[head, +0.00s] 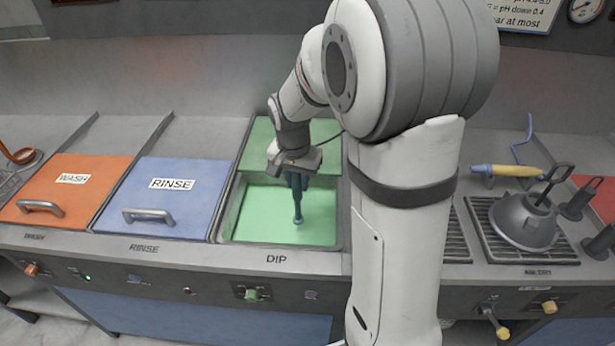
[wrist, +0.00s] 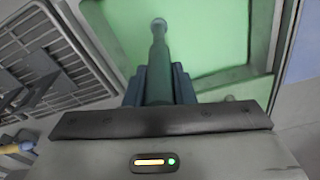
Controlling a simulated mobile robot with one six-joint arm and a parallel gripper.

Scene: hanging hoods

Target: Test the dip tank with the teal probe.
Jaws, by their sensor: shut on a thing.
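The dip tank (head: 262,222) stands open in the counter above its DIP label, with a green lid panel (head: 259,150) behind it and green liquid inside. My gripper (head: 296,178) is shut on the teal probe (head: 298,205) and holds it tip down over the tank. In the wrist view the probe (wrist: 158,60) extends away from my gripper (wrist: 158,88) toward the green surface (wrist: 205,45). Its tip appears at or close to the liquid; I cannot tell whether it touches.
Left of the tank are the shut orange WASH lid (head: 75,190) and blue RINSE lid (head: 165,190). A grey hood (head: 522,220) sits on a grate at right, near a yellow-handled tool (head: 510,171). My arm hides the counter right of the tank.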

